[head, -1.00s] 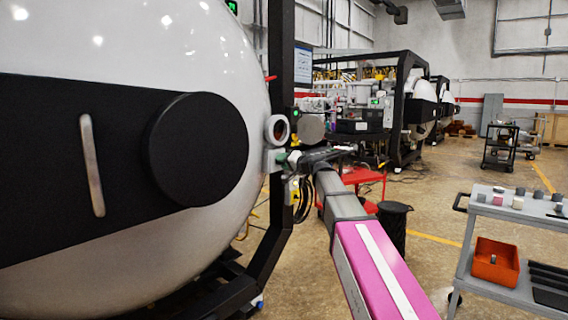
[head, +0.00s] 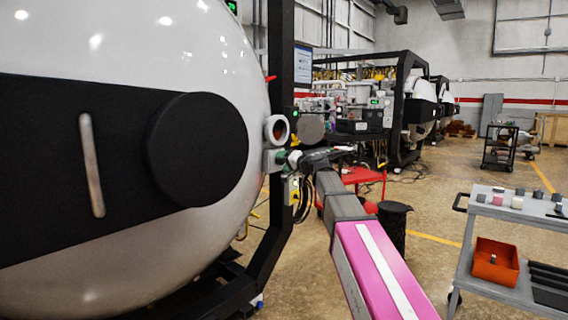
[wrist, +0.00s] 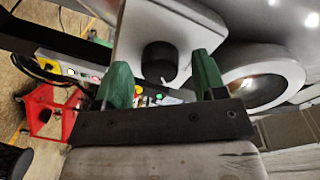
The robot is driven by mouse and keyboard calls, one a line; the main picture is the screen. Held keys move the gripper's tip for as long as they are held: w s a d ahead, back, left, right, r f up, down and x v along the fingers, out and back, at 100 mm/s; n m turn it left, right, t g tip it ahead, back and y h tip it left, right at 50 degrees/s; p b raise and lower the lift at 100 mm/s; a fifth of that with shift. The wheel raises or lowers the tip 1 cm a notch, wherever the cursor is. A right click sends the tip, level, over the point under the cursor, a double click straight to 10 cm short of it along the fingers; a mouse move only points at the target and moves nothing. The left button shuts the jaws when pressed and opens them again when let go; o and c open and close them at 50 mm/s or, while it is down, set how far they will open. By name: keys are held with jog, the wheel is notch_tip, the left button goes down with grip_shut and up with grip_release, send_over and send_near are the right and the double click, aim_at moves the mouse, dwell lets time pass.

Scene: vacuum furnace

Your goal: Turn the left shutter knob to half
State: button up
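The black round shutter knob (wrist: 160,60) sits on a pale plate (wrist: 128,38) in the wrist view, with a small light mark at its lower edge. My gripper (wrist: 162,72) is open, with one green finger on each side of the knob and a visible gap on both sides. The fingers look apart from the knob; depth is hard to judge. In the head view my gripper (head: 290,159) is at the right edge of the white furnace, by the grey plate (head: 271,161). The knob is not clearly visible there.
A round viewport (head: 276,128) is just above the plate; it also shows in the wrist view (wrist: 262,84). A black upright post (head: 279,60) stands close behind. A red cart (head: 362,175), a black bin (head: 393,222) and a grey trolley (head: 497,210) are to the right.

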jog(key=v, duration=1)
jog(key=shift+s+d, duration=0.3)
jog(key=s+d+f+g+h, duration=0.2)
jog(key=s+f, duration=0.1)
jog(key=f, duration=0.7)
jog(key=s+d+f+g+h, duration=0.1)
jog(key=s+f+g+h, duration=0.15)
jog(key=f, duration=0.85)
jog(key=s+d+f+g+h, duration=0.1)
jog(key=s+d+f+h, duration=0.15)
jog(key=f, duration=0.75)
jog(key=s+d+f+g+h, duration=0.3)
jog(key=s+d+f, duration=0.1)
jog(key=s+f, duration=0.4)
jog(key=s+d+f+n+g+h, duration=0.1)
jog(key=s+d+f+g+h, duration=0.2)
jog(key=s+f, duration=0.6)
notch_tip(320, 180, down, 3)
jog(key=shift+d+r, duration=0.15)
jog(key=shift+d, duration=0.8)
jog(key=shift+s, duration=0.1)
